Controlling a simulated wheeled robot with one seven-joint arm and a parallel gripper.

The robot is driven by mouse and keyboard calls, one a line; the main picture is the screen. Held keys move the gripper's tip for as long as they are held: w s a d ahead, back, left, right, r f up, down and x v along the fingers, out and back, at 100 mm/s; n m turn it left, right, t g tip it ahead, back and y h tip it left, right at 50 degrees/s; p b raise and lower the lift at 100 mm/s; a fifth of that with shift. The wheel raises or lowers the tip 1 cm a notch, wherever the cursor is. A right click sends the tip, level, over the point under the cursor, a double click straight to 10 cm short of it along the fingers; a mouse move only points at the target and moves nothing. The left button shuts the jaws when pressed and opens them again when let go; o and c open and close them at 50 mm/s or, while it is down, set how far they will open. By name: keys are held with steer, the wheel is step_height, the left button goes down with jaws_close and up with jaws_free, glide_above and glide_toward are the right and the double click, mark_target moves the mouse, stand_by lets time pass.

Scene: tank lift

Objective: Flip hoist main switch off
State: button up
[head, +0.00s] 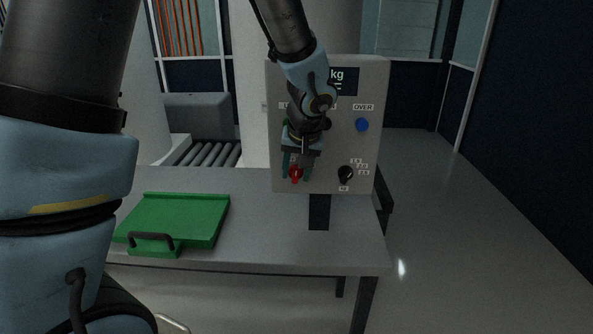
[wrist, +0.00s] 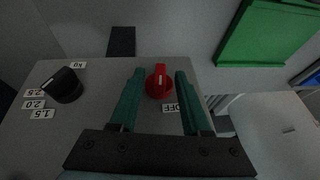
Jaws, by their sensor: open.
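The red rotary switch (head: 296,174) sits low on the left of the grey control panel (head: 282,80). In the wrist view the red switch (wrist: 159,82) lies between the two green fingers of my gripper (wrist: 160,84), and an OFF label (wrist: 170,107) shows beside it, partly covered by a finger. My gripper (head: 298,166) is open in front of the panel, with a finger on each side of the switch. I cannot tell whether a finger touches it. The labels above the switch are partly hidden by my arm.
A black knob (head: 346,174) with number labels is right of the switch, and a blue button (head: 362,125) is above it. A green board with a handle (head: 180,218) lies on the grey table (head: 265,240). A roller conveyor (head: 212,154) stands behind. Floor at right is clear.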

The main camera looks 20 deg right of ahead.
steer(key=shift+c, duration=0.4)
jaws_close()
steer(key=shift+w+a+h, duration=0.1)
steer(key=shift+a+h, duration=0.05)
steer(key=shift+h, duration=0.15)
steer(key=shift+g+h, duration=0.4)
steer(key=shift+o, duration=0.4)
jaws_free()
